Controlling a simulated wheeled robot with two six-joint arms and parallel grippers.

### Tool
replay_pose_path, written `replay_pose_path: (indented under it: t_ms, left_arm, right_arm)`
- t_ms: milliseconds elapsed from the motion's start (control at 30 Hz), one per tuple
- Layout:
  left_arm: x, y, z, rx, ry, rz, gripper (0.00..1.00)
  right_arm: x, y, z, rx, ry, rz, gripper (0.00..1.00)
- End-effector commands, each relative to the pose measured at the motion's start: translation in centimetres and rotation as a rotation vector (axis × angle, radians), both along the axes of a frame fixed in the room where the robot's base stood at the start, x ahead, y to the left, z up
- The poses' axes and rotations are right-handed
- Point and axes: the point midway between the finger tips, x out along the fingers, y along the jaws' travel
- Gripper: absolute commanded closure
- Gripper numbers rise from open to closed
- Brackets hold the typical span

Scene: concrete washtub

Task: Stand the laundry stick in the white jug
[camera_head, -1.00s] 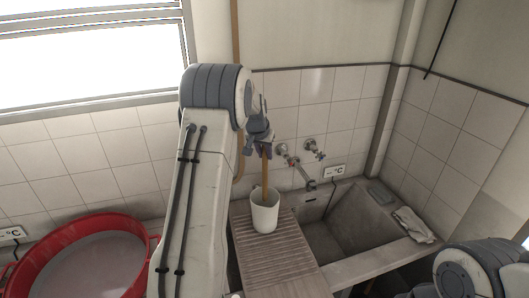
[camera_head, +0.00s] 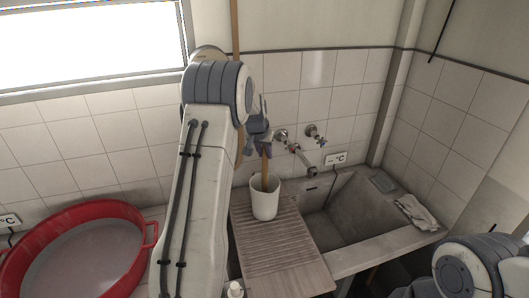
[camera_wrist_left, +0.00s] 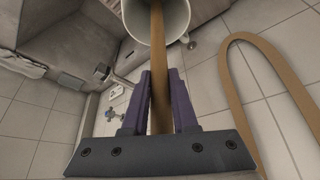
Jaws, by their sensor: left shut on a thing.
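My left gripper (camera_head: 264,142) is shut on the wooden laundry stick (camera_head: 265,170), above the white jug (camera_head: 265,207). The jug stands upright on the ribbed washboard (camera_head: 268,250) beside the sink. The stick hangs nearly upright, and its lower part passes into the jug's mouth; the tip is hidden inside. In the left wrist view the purple fingers (camera_wrist_left: 160,105) close around the stick (camera_wrist_left: 158,60), which runs into the jug's opening (camera_wrist_left: 174,14). Whether the tip touches the jug's bottom cannot be seen. My right gripper is not in view, only part of that arm.
A red tub (camera_head: 128,213) stands at the left. Wall taps (camera_head: 312,131) and a spout are close right of the gripper. The concrete sink (camera_head: 350,208) is at the right, with a cloth (camera_head: 416,212) on its edge. A brown loop (camera_wrist_left: 232,60) shows beside the jug.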

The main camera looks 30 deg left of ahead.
Motion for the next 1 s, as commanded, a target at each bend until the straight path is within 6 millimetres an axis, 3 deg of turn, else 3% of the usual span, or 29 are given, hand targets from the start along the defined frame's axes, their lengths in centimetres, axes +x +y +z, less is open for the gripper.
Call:
replay_pose_path:
  t_ms: [267, 300, 367, 767, 1000]
  left_arm:
    - [0.0, 0.0, 0.0, 0.0, 0.0, 0.0, 1.0]
    - [0.0, 0.0, 0.0, 0.0, 0.0, 0.0, 0.58]
    - [0.0, 0.0, 0.0, 0.0, 0.0, 0.0, 0.39]
    - [-0.2, 0.0, 0.5, 0.002, -0.003, 0.0, 0.39]
    - [-2.0, -0.4, 4.2, 0.002, -0.006, 0.001, 0.39]
  right_arm:
    - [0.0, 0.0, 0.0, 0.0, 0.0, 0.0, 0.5]
    - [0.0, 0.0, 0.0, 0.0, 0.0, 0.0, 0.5]
    - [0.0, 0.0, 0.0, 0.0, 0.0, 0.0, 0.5]
    - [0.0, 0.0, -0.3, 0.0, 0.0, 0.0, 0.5]
    - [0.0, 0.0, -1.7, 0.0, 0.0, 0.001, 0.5]
